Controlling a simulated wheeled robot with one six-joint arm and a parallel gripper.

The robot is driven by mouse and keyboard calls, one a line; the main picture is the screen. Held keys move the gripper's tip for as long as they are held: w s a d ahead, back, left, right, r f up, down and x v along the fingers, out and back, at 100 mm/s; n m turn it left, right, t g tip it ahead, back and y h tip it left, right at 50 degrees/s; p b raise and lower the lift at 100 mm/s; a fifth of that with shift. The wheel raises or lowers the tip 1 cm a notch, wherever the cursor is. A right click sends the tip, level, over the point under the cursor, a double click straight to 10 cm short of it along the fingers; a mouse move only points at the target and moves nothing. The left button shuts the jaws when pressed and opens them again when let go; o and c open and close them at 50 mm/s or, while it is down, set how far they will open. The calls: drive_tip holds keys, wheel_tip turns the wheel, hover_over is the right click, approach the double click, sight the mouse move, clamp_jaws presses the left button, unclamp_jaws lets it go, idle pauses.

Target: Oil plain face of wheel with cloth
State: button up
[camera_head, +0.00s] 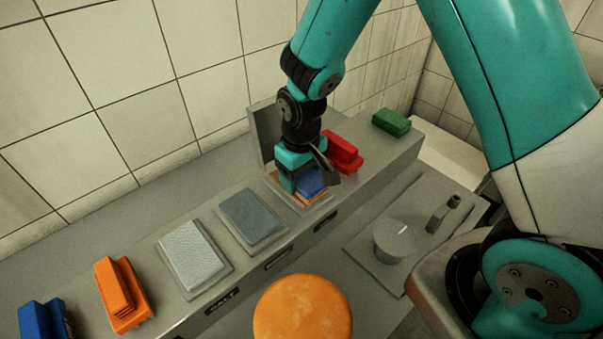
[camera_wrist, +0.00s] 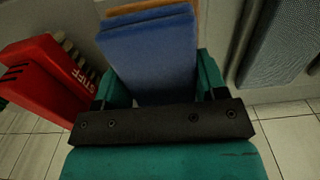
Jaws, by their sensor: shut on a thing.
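A large orange cheese wheel (camera_head: 302,311) lies at the bottom middle of the head view, its plain upper face bare to the camera. My gripper (camera_head: 308,186) is at the shelf beyond it, pointing down over a small tray (camera_head: 316,206) with a raised lid. It is shut on a blue folded cloth (camera_head: 312,180). In the wrist view the blue cloth (camera_wrist: 150,58) stands between the two teal fingers of my gripper (camera_wrist: 160,92). An orange-brown edge shows just behind the cloth. Whether the cloth touches the tray is hard to tell.
A red brush (camera_head: 342,152) marked STIFF stands close beside my gripper. A green block (camera_head: 391,122), an orange block (camera_head: 123,294) and a blue block (camera_head: 43,320) sit along the shelf. Two grey pads (camera_head: 252,217) (camera_head: 194,255) lie between. A metal pot (camera_head: 395,241) stands at right.

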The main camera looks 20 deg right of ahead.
drive_tip(key=shift+f, duration=0.1)
wheel_tip(320, 180, up, 7)
drive_tip(key=p, duration=0.5)
drive_tip(key=shift+p, duration=0.4)
idle(0.5)
